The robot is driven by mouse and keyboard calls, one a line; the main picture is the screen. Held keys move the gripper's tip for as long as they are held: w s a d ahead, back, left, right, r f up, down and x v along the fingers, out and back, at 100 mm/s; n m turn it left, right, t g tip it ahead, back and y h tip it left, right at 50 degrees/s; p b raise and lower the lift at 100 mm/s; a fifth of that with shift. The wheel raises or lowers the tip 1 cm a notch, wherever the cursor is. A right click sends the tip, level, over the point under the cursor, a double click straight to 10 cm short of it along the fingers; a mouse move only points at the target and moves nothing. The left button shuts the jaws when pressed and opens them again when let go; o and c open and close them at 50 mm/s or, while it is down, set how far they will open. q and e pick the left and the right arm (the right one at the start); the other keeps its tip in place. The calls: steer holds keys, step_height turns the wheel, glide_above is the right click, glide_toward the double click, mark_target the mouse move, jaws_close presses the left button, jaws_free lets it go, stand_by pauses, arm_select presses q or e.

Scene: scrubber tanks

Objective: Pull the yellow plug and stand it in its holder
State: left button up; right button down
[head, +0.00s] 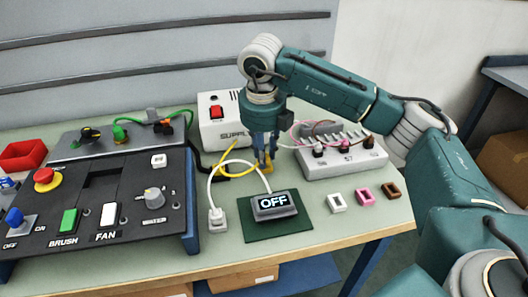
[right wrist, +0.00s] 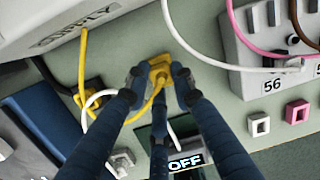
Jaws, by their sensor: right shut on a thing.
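The yellow plug (right wrist: 160,70) is between the fingertips of my right gripper (right wrist: 159,76), which is shut on it, with its yellow cord running down and left. In the head view my right gripper (head: 264,160) points down behind the OFF display, low over the table, with yellow (head: 265,168) at its tips. I cannot tell whether the plug touches the table or a holder under it. No separate empty yellow holder is clear to me; the fingers hide part of that spot. My left gripper is not in view.
The OFF display (head: 274,203) sits on a green mat in front. A white power strip (head: 343,160) with plugs stands right, with white (head: 336,202), pink (head: 364,195) and brown (head: 391,190) square holders before it. The SUPPLY box (head: 222,118) stands behind; a control panel (head: 100,205) lies left.

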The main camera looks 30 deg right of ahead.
steer(key=shift+f, duration=0.1)
steer(key=c, duration=0.9)
jaws_free()
step_height(320, 180, up, 8)
steer(key=p, duration=0.5)
steer(key=shift+p, duration=0.35)
steer(key=shift+r, duration=0.3)
